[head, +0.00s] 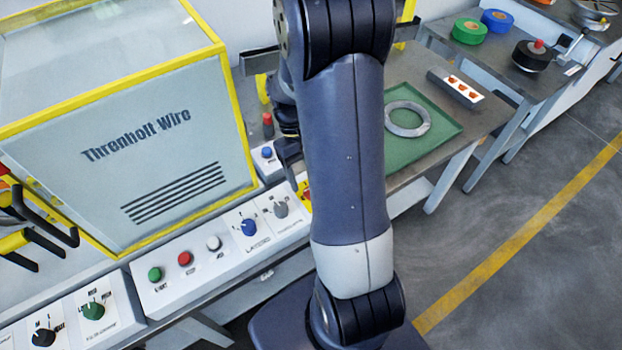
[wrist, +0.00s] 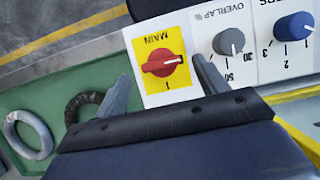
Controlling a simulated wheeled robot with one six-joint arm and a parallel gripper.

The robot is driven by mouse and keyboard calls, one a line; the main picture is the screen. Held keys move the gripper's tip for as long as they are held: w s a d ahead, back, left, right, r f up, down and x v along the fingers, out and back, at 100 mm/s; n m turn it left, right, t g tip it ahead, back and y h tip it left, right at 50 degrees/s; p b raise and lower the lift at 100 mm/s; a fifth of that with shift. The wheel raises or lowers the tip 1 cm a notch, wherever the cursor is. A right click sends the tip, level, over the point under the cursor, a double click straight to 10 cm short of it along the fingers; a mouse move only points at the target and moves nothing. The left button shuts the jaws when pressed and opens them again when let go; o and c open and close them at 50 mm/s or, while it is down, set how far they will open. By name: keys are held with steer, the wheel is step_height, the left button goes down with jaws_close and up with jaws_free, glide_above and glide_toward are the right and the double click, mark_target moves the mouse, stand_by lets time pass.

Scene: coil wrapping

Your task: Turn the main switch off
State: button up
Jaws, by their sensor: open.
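The main switch is a red rotary knob (wrist: 163,65) on a yellow plate marked MAIN (wrist: 147,47), at the end of the white control panel. In the wrist view the plate looks upside down and the knob's white line lies roughly sideways, slightly tilted. My gripper (wrist: 161,70) is open and empty, with one finger on each side of the switch; I cannot tell whether either finger touches it. In the head view my arm hides most of the switch; only a bit of its yellow plate (head: 304,189) shows beside my gripper (head: 293,172).
A grey overlap knob (wrist: 229,41) and a blue knob (wrist: 294,26) stand close beside the switch. A grey coil (head: 391,111) lies on a green mat (head: 445,128); a dark ring (wrist: 74,105) is near it in the wrist view. The wire machine (head: 165,150) stands at left.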

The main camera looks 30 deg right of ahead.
steer(key=v, duration=0.8)
steer(key=x, duration=1.1)
steer(key=shift+r, duration=0.1)
steer(key=shift+r, duration=0.15)
